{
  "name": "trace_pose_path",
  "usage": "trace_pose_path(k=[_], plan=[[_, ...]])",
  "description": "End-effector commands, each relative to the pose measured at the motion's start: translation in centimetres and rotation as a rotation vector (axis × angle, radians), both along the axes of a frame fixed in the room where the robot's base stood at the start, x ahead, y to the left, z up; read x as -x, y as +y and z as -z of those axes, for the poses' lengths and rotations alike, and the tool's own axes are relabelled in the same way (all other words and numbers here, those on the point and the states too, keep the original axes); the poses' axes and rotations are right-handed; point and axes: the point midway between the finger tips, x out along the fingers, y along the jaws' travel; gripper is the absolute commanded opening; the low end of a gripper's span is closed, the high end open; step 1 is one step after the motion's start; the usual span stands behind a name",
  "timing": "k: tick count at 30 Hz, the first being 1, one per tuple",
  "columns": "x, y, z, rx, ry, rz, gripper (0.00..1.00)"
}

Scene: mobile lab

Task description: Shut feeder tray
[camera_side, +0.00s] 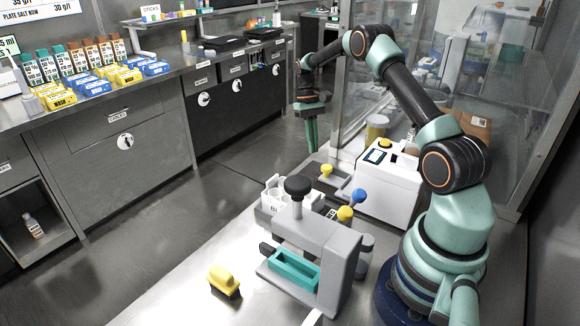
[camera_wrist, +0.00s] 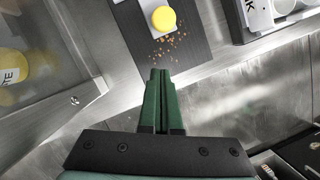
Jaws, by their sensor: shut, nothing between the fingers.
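A white machine (camera_side: 388,186) with a small screen and a yellow button stands on the bench. A pale tray with a yellow knob (camera_side: 326,171), which looks like the feeder tray, sticks out from its left side. In the wrist view the yellow knob (camera_wrist: 163,19) sits on a pale plate (camera_wrist: 150,36) at the top. My gripper (camera_side: 312,146) points down beyond the knob and apart from it. Its green fingers (camera_wrist: 161,74) are together and empty. Brown crumbs (camera_wrist: 167,49) lie on a dark surface between the fingertips and the plate.
A grey press with a teal tray (camera_side: 294,268) and a white rack (camera_side: 282,194) stand nearer the camera. A yellow-handled block (camera_side: 223,279) lies at the front. A glass panel (camera_side: 440,100) rises behind the arm. Floor shows left of my gripper.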

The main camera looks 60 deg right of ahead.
Motion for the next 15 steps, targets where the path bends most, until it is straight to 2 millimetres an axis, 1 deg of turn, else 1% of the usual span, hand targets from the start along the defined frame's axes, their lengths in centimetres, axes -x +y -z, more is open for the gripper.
trace_pose_path(k=[1,9,15], plan=[[0.4,0.2,1.1,-0.003,0.004,0.0,0.0],[2.4,1.2,1.1,-0.002,-0.001,0.001,0.0],[3.4,1.7,1.3,-0.002,-0.002,0.001,0.0]])
